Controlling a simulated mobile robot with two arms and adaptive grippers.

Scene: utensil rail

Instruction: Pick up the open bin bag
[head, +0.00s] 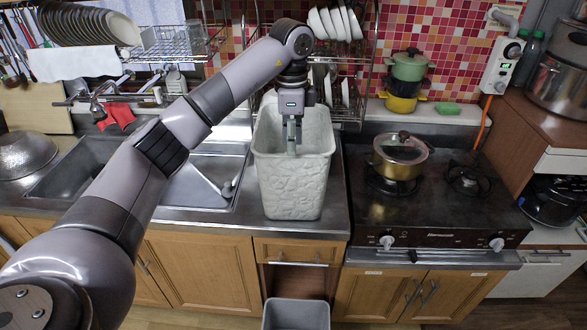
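The open bin bag (291,190) is pale, grey-white and crumpled, with a wide open mouth facing up. It shows in front of the counter between the sink and the stove, upright and keeping a bin-like shape. I cannot tell whether its bottom rests on the counter or hangs free. My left gripper (292,150) points down into the bag's mouth, its fingertips below the rim line. The fingers look close together, but whether they pinch the bag's film is not clear. My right gripper is not in view.
A grey bin (296,314) stands on the floor below the bag. A lidded pot (399,160) sits on the stove (425,215) to the right. The sink (195,180) is to the left. A dish rack (345,95) with bowls stands behind the bag.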

